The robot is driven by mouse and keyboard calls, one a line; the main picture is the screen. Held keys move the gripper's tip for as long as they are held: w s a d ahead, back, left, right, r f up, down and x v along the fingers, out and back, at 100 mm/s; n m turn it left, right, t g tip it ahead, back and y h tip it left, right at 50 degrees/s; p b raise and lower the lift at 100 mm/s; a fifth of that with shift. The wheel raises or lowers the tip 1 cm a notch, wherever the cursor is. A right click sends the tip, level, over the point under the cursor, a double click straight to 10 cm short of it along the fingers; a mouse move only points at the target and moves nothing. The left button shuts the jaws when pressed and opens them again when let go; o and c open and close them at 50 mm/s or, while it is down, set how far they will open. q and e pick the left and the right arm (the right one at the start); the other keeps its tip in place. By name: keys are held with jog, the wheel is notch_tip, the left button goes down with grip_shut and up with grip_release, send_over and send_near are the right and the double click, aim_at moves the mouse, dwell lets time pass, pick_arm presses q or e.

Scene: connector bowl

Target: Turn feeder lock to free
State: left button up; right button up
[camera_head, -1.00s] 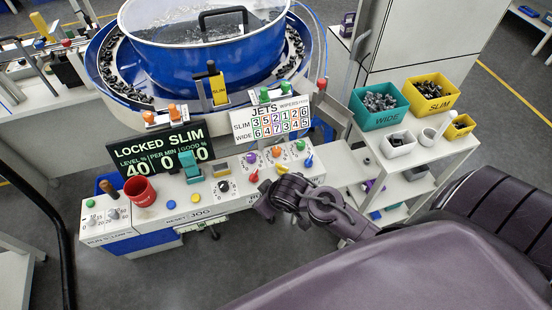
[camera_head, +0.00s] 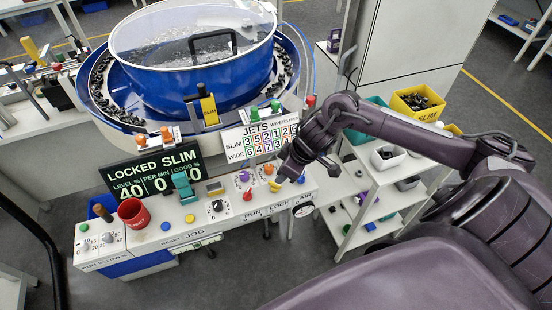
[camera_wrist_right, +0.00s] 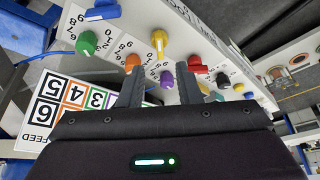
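The feeder's control panel (camera_head: 205,212) carries a row of knobs above labels reading RUN, LOCK and AIR. The yellow lever knob (camera_head: 274,186) sits by the LOCK label, between a red knob (camera_head: 247,194) and a blue knob (camera_head: 301,180). The display (camera_head: 155,165) reads LOCKED SLIM. My right gripper (camera_head: 287,174) is over the right part of the panel, close to the yellow and blue knobs. In the right wrist view its fingers (camera_wrist_right: 159,76) are apart and empty, and the yellow knob (camera_wrist_right: 160,41) shows beyond them, apparently untouched. My left gripper is out of view.
A blue bowl feeder (camera_head: 190,68) stands behind the panel. The JETS board (camera_head: 250,142) is close behind my right gripper. Orange (camera_wrist_right: 132,63) and purple (camera_wrist_right: 166,78) knobs sit near the fingers. A red cup (camera_head: 133,214) stands at the left. Shelves with bins are at the right.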

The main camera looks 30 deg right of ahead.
aim_at(275, 187)
jog(key=x, duration=0.6)
jog(key=shift+w+f, duration=0.1)
jog(key=shift+c, duration=0.3)
grip_shut()
